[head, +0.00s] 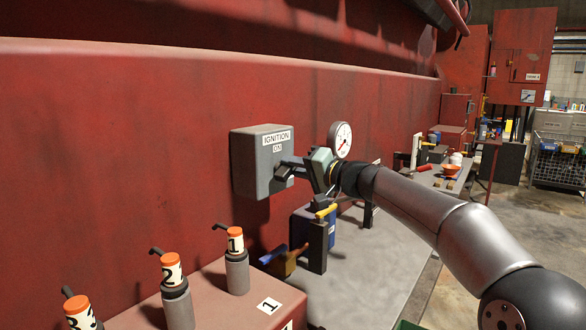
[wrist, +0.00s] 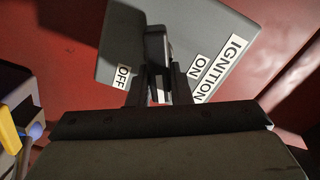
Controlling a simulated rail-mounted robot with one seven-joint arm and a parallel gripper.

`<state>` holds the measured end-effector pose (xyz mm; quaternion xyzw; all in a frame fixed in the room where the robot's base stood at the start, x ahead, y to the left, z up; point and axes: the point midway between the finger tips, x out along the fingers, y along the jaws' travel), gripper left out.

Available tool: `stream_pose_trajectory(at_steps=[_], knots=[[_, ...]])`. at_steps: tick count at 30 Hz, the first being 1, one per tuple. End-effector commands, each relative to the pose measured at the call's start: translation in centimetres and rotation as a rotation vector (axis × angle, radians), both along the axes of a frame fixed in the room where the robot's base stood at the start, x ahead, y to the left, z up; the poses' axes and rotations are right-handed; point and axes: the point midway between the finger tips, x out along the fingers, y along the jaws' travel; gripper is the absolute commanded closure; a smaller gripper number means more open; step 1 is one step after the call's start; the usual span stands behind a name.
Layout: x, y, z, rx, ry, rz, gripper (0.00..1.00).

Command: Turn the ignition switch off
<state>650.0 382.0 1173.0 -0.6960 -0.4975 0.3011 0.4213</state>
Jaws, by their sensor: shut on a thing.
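The grey ignition switch box (head: 252,165) is fixed to the red wall, left of my gripper in the head view. Its IGNITION label (head: 277,138) sits above an ON label (head: 278,148). In the wrist view the box (wrist: 112,45) shows the ON label (wrist: 197,73) right of the dark switch handle (wrist: 157,42) and the OFF label (wrist: 123,76) left of it. My gripper (wrist: 159,80) is shut on the handle, one finger on each side; it also shows in the head view (head: 287,170). The handle's exact setting is hard to tell.
A round gauge (head: 341,140) stands close behind my gripper. Below is a grey bench (head: 370,255) with a blue item (head: 320,230) and a dark post with a yellow top (head: 317,240). Several orange-capped cylinders (head: 236,260) stand in front. The wall left of the box is clear.

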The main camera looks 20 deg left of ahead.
Motion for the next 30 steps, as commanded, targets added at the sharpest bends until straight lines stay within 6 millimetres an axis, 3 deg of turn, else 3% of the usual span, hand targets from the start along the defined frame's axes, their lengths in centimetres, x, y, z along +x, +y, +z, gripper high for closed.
stream_pose_trajectory(at_steps=[15, 30], knots=[[0.21, -0.11, -0.73, 0.126, 0.372, -0.001, 1.00], [0.24, -0.12, -0.93, 0.161, 0.472, 0.000, 1.00]])
